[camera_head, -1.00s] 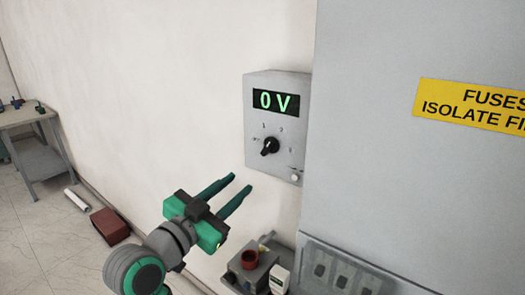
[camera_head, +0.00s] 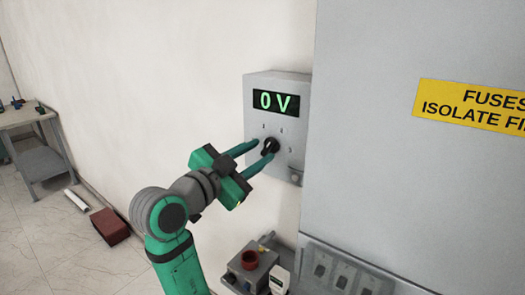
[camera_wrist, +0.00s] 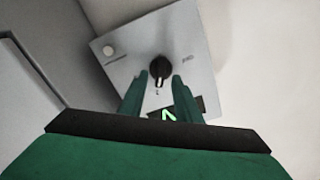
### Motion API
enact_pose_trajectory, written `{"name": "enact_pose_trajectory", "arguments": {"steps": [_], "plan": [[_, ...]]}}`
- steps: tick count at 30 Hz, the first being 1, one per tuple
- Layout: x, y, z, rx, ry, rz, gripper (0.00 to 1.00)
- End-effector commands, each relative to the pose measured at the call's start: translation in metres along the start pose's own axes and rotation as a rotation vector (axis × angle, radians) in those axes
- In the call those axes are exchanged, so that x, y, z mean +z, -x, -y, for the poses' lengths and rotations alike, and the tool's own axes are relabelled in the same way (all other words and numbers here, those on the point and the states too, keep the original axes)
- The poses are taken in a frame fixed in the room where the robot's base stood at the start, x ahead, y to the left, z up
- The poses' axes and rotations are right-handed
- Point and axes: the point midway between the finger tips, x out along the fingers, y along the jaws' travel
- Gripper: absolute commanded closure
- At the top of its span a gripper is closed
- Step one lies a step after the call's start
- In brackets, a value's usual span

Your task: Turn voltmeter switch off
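The voltmeter (camera_head: 292,160) is a grey box on the white wall, and its display (camera_head: 276,103) reads 0 V in green. Its black rotary switch (camera_head: 271,146) sits below the display among small printed marks. My gripper (camera_head: 264,150) is in front of the voltmeter, its two teal fingers apart and pointing at the switch. In the wrist view the switch (camera_wrist: 160,68) shows just beyond and between the fingertips (camera_wrist: 161,80), with a visible gap between the fingers. I cannot tell whether a finger touches the switch. The fingers hide part of the dial marks.
A large grey cabinet (camera_head: 400,190) with a yellow sign (camera_head: 475,107) stands close on the right. A work table (camera_head: 35,150) is far left. The wall left of the voltmeter is clear.

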Motion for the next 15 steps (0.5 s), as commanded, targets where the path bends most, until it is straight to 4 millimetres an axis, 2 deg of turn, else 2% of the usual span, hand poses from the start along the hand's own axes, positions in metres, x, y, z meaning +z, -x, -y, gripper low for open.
{"name": "enact_pose_trajectory", "arguments": {"steps": [6, 15], "plan": [[0.000, -0.019, 0.000, 0.000, 0.001, 0.000, 0.70], [0.000, -0.022, 0.000, -0.001, 0.000, 0.001, 0.70]]}}
